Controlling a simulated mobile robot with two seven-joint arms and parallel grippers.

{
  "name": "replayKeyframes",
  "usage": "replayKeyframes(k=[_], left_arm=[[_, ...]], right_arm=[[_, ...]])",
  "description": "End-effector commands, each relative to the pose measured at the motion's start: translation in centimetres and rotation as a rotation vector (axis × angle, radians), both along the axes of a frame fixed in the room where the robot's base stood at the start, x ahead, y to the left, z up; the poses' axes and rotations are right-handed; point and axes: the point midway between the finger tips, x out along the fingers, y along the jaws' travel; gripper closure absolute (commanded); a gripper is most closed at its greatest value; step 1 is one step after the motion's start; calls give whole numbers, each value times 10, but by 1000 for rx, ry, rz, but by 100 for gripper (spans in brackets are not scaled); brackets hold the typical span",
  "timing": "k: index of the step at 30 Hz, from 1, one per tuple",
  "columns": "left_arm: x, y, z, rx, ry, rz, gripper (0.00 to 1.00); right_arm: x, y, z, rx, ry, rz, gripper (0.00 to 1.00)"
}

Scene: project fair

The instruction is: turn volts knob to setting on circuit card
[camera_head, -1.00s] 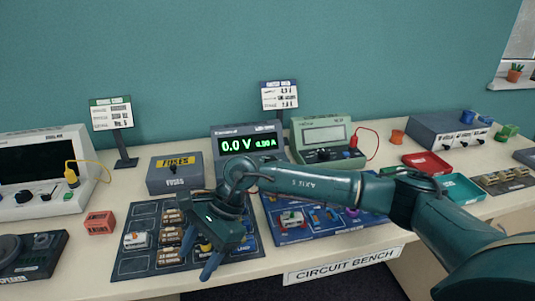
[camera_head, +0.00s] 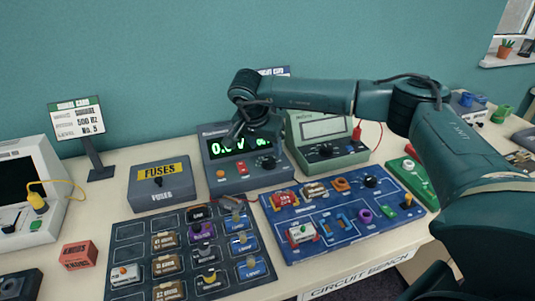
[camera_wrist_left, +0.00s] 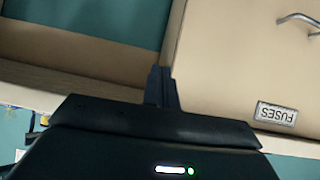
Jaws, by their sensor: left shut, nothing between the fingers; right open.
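The power supply (camera_head: 213,160) stands at the back of the bench, its green display partly covered by my right arm. A dark knob (camera_head: 266,162) shows on its front, right of a red switch; its lettering is too small to read. The circuit card (camera_head: 275,71) is mostly hidden behind my right arm, and its setting cannot be read. My right gripper (camera_head: 238,129) is open in front of the display, above and left of the knob, seemingly apart from it. My left gripper (camera_wrist_left: 162,88) is shut and empty in the left wrist view; it is outside the head view.
A fuses box (camera_head: 143,188) stands left of the supply, a green meter (camera_head: 352,158) right. A parts tray (camera_head: 122,230) and a blue circuit board (camera_head: 340,245) lie in front. A signal card (camera_head: 77,116) stands left. A FUSES-labelled pale front (camera_wrist_left: 235,60) is near my left gripper.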

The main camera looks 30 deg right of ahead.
Motion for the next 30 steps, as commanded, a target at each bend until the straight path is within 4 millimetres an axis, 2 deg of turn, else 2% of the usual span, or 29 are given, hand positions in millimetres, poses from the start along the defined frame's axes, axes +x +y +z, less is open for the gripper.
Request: replayKeyframes(k=[6,12,23,30], left_arm=[[0,4,0,4,14,15,100],[4,5,3,6,8,18,100],[5,5,3,7,7,17,100],[4,5,3,8,8,16,100]], right_arm=[[8,-13,-38,0,2,-1,45],[12,-19,-57,1,1,0,45],[13,-21,-61,2,-1,2,45],[13,-20,-61,2,-1,1,65]])
